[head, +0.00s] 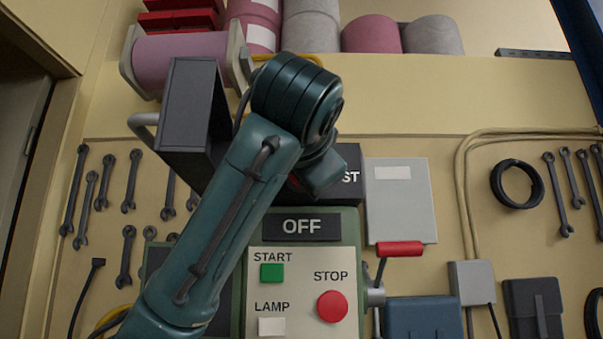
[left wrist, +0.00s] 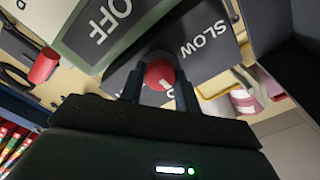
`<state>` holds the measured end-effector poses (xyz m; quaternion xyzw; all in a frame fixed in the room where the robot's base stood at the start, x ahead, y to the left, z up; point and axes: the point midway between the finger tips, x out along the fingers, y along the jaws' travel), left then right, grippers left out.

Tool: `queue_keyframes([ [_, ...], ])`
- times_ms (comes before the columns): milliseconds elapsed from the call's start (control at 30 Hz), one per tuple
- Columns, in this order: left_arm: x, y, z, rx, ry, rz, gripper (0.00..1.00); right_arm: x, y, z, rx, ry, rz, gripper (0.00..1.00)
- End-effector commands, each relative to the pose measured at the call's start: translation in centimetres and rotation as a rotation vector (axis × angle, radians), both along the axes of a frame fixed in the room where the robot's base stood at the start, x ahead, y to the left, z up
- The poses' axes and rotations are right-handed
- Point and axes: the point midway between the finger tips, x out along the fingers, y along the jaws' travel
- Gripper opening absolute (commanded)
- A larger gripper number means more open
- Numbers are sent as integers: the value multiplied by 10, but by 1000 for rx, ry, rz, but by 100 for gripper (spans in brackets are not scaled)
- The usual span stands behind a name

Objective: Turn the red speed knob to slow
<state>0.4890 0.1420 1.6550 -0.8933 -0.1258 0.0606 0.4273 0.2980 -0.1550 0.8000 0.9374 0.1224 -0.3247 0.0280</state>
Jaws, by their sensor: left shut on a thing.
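The red speed knob (left wrist: 157,72) sits on a dark panel in the left wrist view, with the white word SLOW (left wrist: 203,38) to its upper right. A small pale mark shows on the knob's lower right. My left gripper (left wrist: 159,84) is shut on the knob, one finger on each side. In the head view my left arm covers nearly all of the knob and the SLOW side. Only the letters ST (head: 350,177) show on the dark panel's right. My right gripper is in neither view.
Below the panel are an OFF display (head: 301,227), a green START button (head: 272,272), a red STOP button (head: 332,306) and a white LAMP switch (head: 272,326). A red-handled lever (head: 400,248) sticks out at the right. A dark box (head: 190,110) stands close left of my arm.

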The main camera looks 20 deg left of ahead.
Motion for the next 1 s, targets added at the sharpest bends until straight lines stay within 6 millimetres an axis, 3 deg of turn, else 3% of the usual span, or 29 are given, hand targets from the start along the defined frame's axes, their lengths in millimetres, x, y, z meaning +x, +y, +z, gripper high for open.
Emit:
queue_keyframes([
  [1000,0,-1,-1,-805,-230,-2,9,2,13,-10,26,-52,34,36],
])
